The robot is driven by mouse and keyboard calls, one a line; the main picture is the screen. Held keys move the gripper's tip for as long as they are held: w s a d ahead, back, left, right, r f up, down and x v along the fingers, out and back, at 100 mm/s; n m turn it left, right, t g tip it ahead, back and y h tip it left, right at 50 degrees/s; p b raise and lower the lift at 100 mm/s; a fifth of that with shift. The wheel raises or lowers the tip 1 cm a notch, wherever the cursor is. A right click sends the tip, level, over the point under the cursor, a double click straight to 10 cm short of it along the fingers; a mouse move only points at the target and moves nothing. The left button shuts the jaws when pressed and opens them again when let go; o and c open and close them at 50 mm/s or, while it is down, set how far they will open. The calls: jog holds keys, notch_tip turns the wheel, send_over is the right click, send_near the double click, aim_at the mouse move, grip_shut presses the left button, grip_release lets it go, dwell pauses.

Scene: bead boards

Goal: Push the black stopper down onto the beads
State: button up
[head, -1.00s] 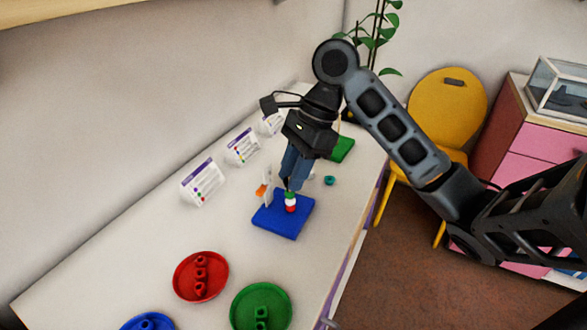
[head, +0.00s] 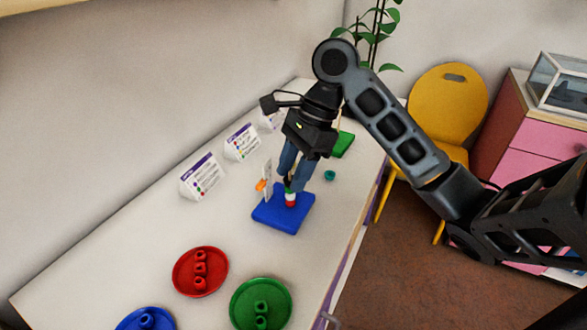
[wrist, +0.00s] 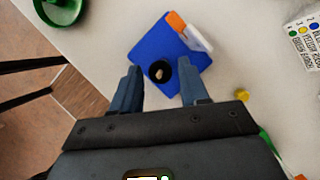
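The black stopper (wrist: 158,72) sits over the blue board (wrist: 150,44) in the wrist view, with a pale rod tip in its middle. Under it, a stack of beads (head: 291,198) with green, white and red stands upright on the blue board (head: 276,221). My gripper (head: 288,180) is over the stack, pointing down. In the wrist view my gripper (wrist: 159,77) is open, with one finger on each side of the stopper and gaps between. In the head view the fingers largely hide the stopper, so its contact with the beads cannot be told.
A white upright card (wrist: 195,38) with an orange part stands at the board's edge, close to the fingers. A teal bead (head: 330,175) lies to the right. Red (head: 181,286) and green (head: 238,310) dishes stand nearer. Folded cards (head: 201,178) line the wall.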

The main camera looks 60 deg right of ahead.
jog(key=shift+o, duration=0.9)
jog(key=p+v, duration=0.1)
jog(key=v, duration=0.6)
jog(key=shift+r, duration=0.35)
jog(key=shift+s+d, duration=0.1)
